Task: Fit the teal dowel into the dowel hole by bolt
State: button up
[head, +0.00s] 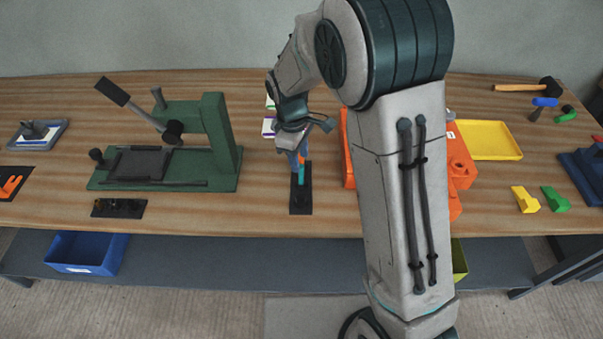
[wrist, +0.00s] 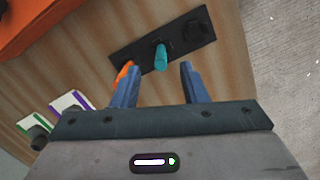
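The teal dowel (wrist: 161,57) stands up from a narrow black plate (wrist: 198,22); in the head view the dowel (head: 301,175) shows just below my gripper (head: 297,160). In the wrist view my gripper (wrist: 159,67) is open, with its two blue fingers apart. The dowel appears between and beyond the fingertips; I cannot tell whether it touches either. An orange peg (wrist: 123,70) is partly hidden behind the left finger. The orange mould (head: 460,165) is largely hidden behind my arm, and I cannot make out a dowel hole or bolt on it.
A green toggle press (head: 218,140) stands to the left. A yellow tray (head: 487,139) lies to the right, with yellow (head: 525,199) and green (head: 555,199) blocks nearer the front edge. A blue bin (head: 85,252) sits on the lower shelf. Bare table lies between press and black plate.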

aim_at(301, 165)
jog(key=shift+s+d+f+p, duration=0.1)
jog(key=shift+f+p, duration=0.1)
jog(key=shift+f, duration=0.75)
jog(key=shift+s+d+f+p, duration=0.1)
jog(key=shift+f+p, duration=0.05)
jog(key=shift+f, duration=0.8)
jog(key=c, duration=0.9)
grip_shut()
jog(key=shift+r, duration=0.15)
